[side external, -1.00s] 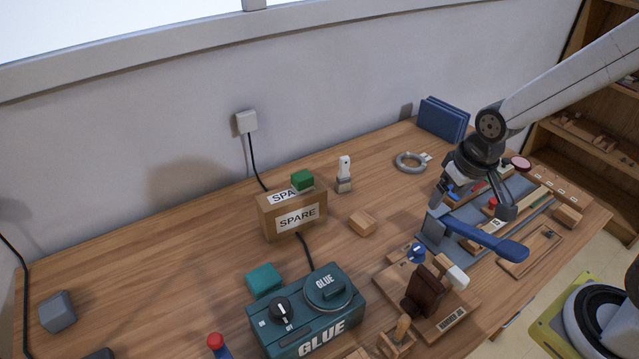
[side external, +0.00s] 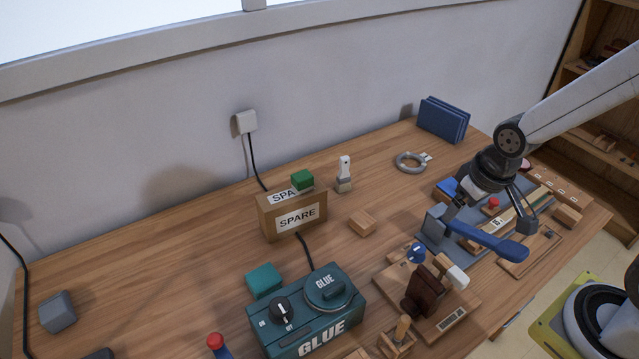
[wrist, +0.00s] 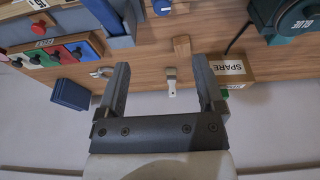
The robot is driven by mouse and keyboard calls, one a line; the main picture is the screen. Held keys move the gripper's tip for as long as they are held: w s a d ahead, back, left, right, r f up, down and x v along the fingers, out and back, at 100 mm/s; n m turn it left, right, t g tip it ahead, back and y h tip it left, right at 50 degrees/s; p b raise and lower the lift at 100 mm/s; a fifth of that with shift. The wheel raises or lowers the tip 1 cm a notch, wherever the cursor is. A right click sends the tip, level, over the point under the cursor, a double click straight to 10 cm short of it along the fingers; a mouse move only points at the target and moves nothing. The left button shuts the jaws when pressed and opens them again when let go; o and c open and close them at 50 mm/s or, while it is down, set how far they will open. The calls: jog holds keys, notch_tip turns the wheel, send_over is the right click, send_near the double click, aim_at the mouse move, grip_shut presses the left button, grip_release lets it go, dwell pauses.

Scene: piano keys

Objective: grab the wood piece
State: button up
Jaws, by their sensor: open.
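A small light wood block (side external: 362,223) lies on the open table right of the SPARE box. Another wood piece (side external: 567,216) lies at the right end of the blue-grey fixture. The pictures do not settle which one is the wood piece. My gripper (side external: 490,214) is open, its fingers pointing down over the fixture, right of the small block and apart from it. In the wrist view my gripper (wrist: 161,66) has nothing between its fingers. The small block (wrist: 181,48) appears beyond the fingertips there.
The fixture (side external: 432,228) has a blue lever (side external: 490,242) in front. A clamp stand (side external: 425,290) and teal GLUE machine (side external: 315,315) stand nearer. The table's left is mostly clear.

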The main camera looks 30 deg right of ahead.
jog(key=shift+o, duration=0.9)
jog(key=w+f+m+g+y, duration=0.1)
jog(key=w+f+m+y, duration=0.3)
jog(key=w, duration=0.3)
jog(key=w+d+f+m+g+y, duration=0.1)
jog(key=w+f+m+g+y, duration=0.1)
jog(key=w+f+m+y, duration=0.2)
jog(key=w+d+f+m+g+y, duration=0.1)
jog(key=w+f+m+y, duration=0.3)
jog(key=w+f+m, duration=0.3)
jog(key=shift+w+f+m+g, duration=0.2)
jog(key=shift+w+f, duration=0.1)
jog(key=shift+w, duration=0.5)
jog(key=shift+w+f+m+g, duration=0.1)
jog(key=shift+w+f+m, duration=0.15)
jog(key=shift+w, duration=0.55)
jog(key=shift+w+d+f+m+y, duration=0.15)
jog(key=shift+w+f+m+y, duration=0.1)
jog(key=shift+f+y, duration=0.15)
jog(key=shift+w+d+f+m+y, duration=0.15)
jog(key=shift+f+m+y, duration=0.1)
jog(key=shift+y, duration=0.15)
jog(key=shift+s, duration=0.1)
